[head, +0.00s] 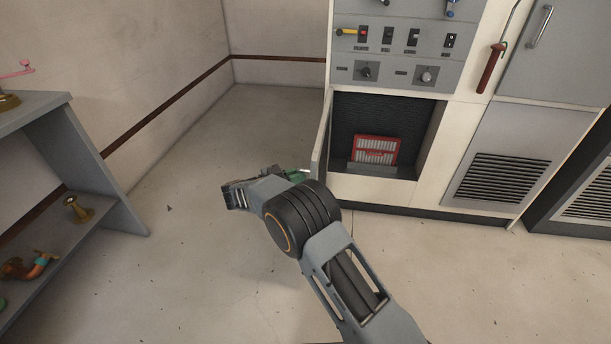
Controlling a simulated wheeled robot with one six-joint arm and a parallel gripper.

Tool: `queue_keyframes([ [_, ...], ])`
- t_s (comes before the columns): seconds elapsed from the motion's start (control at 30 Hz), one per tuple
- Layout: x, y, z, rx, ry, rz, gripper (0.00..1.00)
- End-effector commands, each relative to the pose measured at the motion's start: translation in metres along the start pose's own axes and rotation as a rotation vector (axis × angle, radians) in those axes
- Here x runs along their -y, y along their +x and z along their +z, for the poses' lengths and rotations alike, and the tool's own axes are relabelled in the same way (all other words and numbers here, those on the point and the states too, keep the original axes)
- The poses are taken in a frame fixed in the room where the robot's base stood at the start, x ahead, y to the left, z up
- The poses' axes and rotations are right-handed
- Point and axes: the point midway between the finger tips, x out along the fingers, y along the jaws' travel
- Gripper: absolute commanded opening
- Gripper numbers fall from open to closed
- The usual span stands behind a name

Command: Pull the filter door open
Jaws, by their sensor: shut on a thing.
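The filter door (321,138) is a pale panel on the left side of a dark, square opening low in the cabinet. It stands swung out, seen nearly edge-on. Inside the opening (400,112) a red-framed filter (376,150) with pale ribs leans at the back. My gripper (303,173) is at the outer left face of the door, near its front lower edge. It is shut on the door's handle, though the handle itself is mostly hidden by my wrist and the jaws.
Above the opening is a grey control panel (400,42) with switches and knobs. A louvred vent panel (510,178) is to the right. A grey shelf unit (105,185) with brass fittings stands at left. The floor (190,200) between shelf and cabinet is clear.

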Motion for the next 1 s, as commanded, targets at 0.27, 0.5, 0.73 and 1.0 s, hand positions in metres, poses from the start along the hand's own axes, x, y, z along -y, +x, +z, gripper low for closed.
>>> queue_keyframes([
  [0.27, 0.009, -0.004, -0.005, -0.002, 0.009, 0.033, 0.0],
  [0.5, 0.01, -0.005, -0.006, -0.001, 0.012, 0.036, 0.0],
  [0.73, 0.01, -0.005, -0.007, 0.0, 0.014, 0.035, 0.17],
  [1.0, 0.01, -0.011, -0.006, -0.002, 0.013, 0.03, 0.36],
])
